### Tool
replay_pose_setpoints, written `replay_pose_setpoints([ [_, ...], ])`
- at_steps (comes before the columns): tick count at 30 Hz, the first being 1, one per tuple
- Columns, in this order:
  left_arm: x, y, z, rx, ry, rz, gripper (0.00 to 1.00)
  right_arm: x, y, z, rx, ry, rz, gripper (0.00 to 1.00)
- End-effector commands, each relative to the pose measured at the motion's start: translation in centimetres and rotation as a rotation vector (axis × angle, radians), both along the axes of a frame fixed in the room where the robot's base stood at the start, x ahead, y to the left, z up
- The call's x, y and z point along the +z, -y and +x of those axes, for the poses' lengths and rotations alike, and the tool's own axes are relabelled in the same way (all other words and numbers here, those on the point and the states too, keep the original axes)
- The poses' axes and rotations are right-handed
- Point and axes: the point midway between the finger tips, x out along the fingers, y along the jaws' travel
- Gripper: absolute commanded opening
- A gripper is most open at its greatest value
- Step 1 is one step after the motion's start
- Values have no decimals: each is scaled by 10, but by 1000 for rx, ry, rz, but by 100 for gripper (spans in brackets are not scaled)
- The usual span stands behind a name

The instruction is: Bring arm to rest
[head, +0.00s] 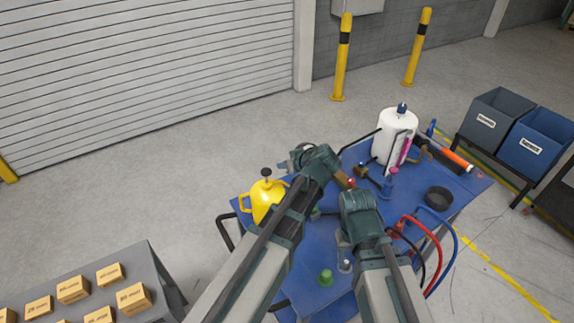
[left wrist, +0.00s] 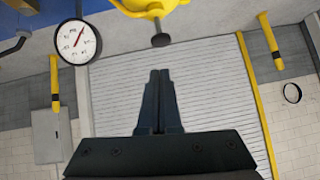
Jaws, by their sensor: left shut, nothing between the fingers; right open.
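My left gripper (head: 285,165) is shut and empty, above the far left part of the blue cart top (head: 318,262), close to a yellow can (head: 264,198) with a dark knob. In the left wrist view its two fingers (left wrist: 160,75) are together with nothing between them, and part of the yellow can (left wrist: 148,5) shows at the top edge, apart from the fingertips. My right gripper (head: 345,243) is open and points down over the middle of the cart; its fingers are mostly hidden by the wrist.
A white bottle (head: 394,140), a dark round bowl (head: 439,198), a green piece (head: 326,277) and red and blue hoses (head: 436,248) crowd the cart. Grey and blue bins (head: 538,142) stand at right. A grey table (head: 148,262) with small boxes is at lower left. Open floor lies behind.

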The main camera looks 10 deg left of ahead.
Motion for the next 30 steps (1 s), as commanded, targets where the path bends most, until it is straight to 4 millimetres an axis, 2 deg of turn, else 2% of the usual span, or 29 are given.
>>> replay_pose_setpoints([
  [17,0,0,0,0,0,0,0,0,0,0,0,0,0,50],
  [20,-7,1,-3,-5,-12,-1,0,-5,0,0,0,0,0,50],
  [23,-35,8,-20,-44,-85,-10,0,-25,0,0,1,1,0,50],
  [26,-84,22,-52,-134,-231,-29,0,-58,0,0,2,1,-1,50],
  [30,-157,50,-109,-333,-482,-78,0,-107,0,0,5,2,-1,50],
])
